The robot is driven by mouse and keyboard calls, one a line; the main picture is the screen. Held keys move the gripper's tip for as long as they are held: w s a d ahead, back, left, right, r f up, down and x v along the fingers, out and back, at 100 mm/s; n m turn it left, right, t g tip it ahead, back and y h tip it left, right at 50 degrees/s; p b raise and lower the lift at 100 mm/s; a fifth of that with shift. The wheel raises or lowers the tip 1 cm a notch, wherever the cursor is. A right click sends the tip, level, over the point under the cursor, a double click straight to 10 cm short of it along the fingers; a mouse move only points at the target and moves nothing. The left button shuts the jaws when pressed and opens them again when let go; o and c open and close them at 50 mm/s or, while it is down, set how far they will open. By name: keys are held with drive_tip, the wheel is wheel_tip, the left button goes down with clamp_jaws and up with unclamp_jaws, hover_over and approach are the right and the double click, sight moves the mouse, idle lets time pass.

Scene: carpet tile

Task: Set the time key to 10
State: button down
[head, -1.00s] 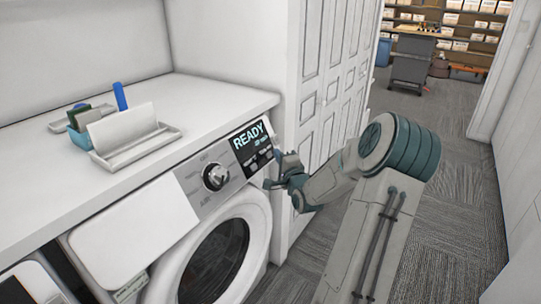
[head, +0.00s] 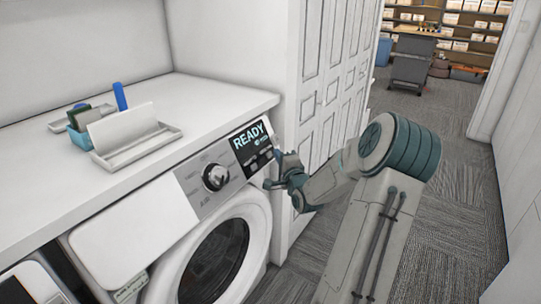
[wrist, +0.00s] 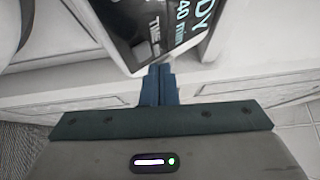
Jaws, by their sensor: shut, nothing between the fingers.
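The white washing machine (head: 190,225) stands under the counter. Its dark display panel (head: 254,146) shows READY, with small keys and labels too fine to read in the head view. In the wrist view the panel (wrist: 150,40) is close and cut off by the top edge; I can read "DY", "40 min" and a time key label (wrist: 155,38). The key's set value is not readable. My gripper (head: 270,184) is beside the panel's right end. In the wrist view its dark fingers (wrist: 158,85) are shut together and empty, close to the panel's lower edge; I cannot tell whether they touch it.
A round program knob (head: 216,177) is left of the panel, above the round door (head: 213,262). The counter (head: 40,170) carries a white tray (head: 140,150) and a blue container (head: 78,138). A white panelled door (head: 325,90) is behind my arm. Carpet floor (head: 460,200) is open at right.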

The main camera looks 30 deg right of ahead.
drive_tip(key=shift+w, duration=0.1)
drive_tip(key=shift+w+a+f, duration=0.15)
drive_tip(key=shift+w+f, duration=0.05)
drive_tip(key=shift+w, duration=0.05)
drive_tip(key=shift+w+a+f+b, duration=0.15)
drive_tip(key=shift+w+b, duration=0.15)
drive_tip(key=shift+b, duration=0.05)
idle(0.6)
drive_tip(key=shift+s, duration=0.1)
drive_tip(key=shift+s+d+r+p, duration=0.35)
drive_tip(key=shift+s+p, duration=0.1)
drive_tip(key=shift+s, duration=0.1)
drive_tip(key=s+p, duration=0.1)
drive_tip(key=s+d+r+p, duration=0.1)
drive_tip(key=s+r+p, duration=0.1)
drive_tip(key=s, duration=0.1)
drive_tip(key=shift+s+d+r, duration=0.1)
drive_tip(key=shift+d+r, duration=0.05)
drive_tip(key=shift+d, duration=0.15)
idle(0.3)
